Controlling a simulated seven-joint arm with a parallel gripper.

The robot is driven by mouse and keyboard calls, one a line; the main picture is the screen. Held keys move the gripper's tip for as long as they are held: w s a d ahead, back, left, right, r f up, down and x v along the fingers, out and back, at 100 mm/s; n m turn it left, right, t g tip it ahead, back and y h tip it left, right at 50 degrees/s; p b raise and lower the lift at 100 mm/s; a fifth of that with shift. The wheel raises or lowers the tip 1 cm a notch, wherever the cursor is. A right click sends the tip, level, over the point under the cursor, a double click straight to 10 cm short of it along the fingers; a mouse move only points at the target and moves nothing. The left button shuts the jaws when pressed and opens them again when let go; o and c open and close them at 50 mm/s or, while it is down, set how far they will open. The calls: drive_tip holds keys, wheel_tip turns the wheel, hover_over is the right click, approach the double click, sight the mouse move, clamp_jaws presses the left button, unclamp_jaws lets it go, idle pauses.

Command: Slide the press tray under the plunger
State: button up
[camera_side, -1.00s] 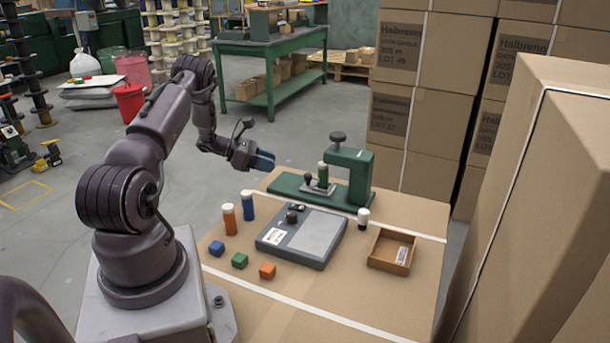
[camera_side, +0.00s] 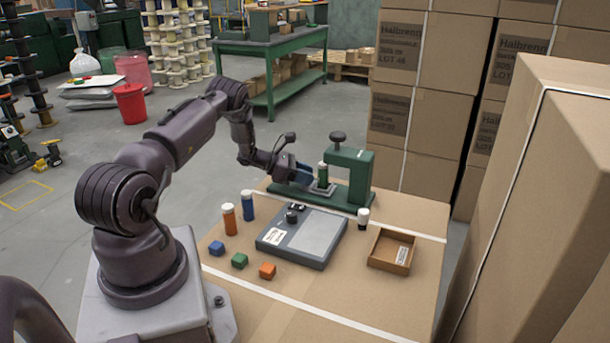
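The green press (camera_side: 360,172) stands at the back of the cardboard-topped work surface, with a black-knobbed plunger (camera_side: 338,140) at the front of its arm. The small grey press tray (camera_side: 322,189) sits on the press's green base, left of the upright, carrying a green bottle-like piece (camera_side: 323,176). The tray's left part and dark handle knob are hidden by my gripper. My gripper (camera_side: 304,177) is low at the tray's left end, its blue fingers around or beside the knob; I cannot tell which, nor whether they touch it or are closed.
A grey flat device (camera_side: 318,235) lies in front of the press. Orange (camera_side: 229,219) and blue (camera_side: 248,206) bottles stand left of it, a white-and-black one (camera_side: 363,218) right.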

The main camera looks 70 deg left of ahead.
sight(319, 178)
clamp_jaws()
drive_tip(key=shift+w+d, duration=1.45)
drive_tip(key=shift+d, duration=0.05)
drive_tip(key=shift+o, duration=0.3)
unclamp_jaws()
drive_tip(key=v, duration=1.3)
drive_tip(key=shift+w, duration=0.1)
